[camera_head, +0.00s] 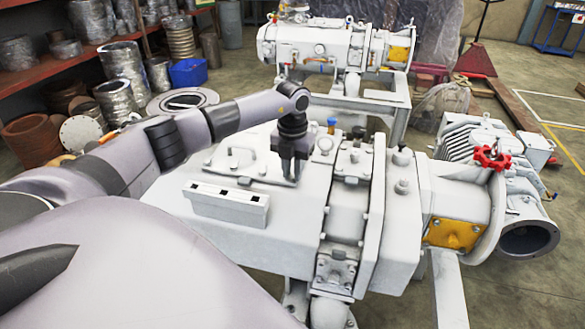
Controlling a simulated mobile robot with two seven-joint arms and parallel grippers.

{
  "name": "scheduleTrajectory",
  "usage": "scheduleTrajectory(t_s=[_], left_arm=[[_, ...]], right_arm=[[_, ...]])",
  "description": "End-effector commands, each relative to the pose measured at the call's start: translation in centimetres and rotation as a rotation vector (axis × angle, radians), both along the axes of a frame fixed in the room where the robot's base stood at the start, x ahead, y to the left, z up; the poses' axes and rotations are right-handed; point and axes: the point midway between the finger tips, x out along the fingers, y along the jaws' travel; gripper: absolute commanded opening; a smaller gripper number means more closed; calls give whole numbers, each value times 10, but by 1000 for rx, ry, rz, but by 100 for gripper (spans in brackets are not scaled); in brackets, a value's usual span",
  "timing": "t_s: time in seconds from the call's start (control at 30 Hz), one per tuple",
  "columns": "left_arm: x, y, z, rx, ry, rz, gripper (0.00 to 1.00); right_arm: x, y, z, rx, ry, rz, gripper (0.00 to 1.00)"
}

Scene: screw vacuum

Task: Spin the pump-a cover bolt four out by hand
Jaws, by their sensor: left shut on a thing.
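The pump (310,218) is a large light grey machine in the middle of the view. A flat cover plate (240,160) with a raised handle lies on its top. My left gripper (291,178) points straight down at the right part of this cover. Its fingers are shut on a cover bolt, which they and the dark wrist mostly hide; the bolt's number cannot be read. My right gripper is not in view.
A white box with dark square openings (227,203) sits on the pump's top, front left of the gripper. A red handwheel (492,158) stands at the right. Another pump (335,48) is behind. Shelves with metal parts (95,48) line the left. Open floor is at the right.

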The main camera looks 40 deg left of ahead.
Motion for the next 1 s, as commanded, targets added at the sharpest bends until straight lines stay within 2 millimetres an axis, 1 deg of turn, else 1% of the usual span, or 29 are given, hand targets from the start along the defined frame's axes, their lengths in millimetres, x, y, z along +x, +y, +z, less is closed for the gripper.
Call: scheduleTrajectory(t_s=[0.03,1.0], left_arm=[[-1,-1,-3,-1,5,42,0],[-2,-1,-4,3,8,962,0]], right_arm=[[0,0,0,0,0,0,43],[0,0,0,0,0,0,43]])
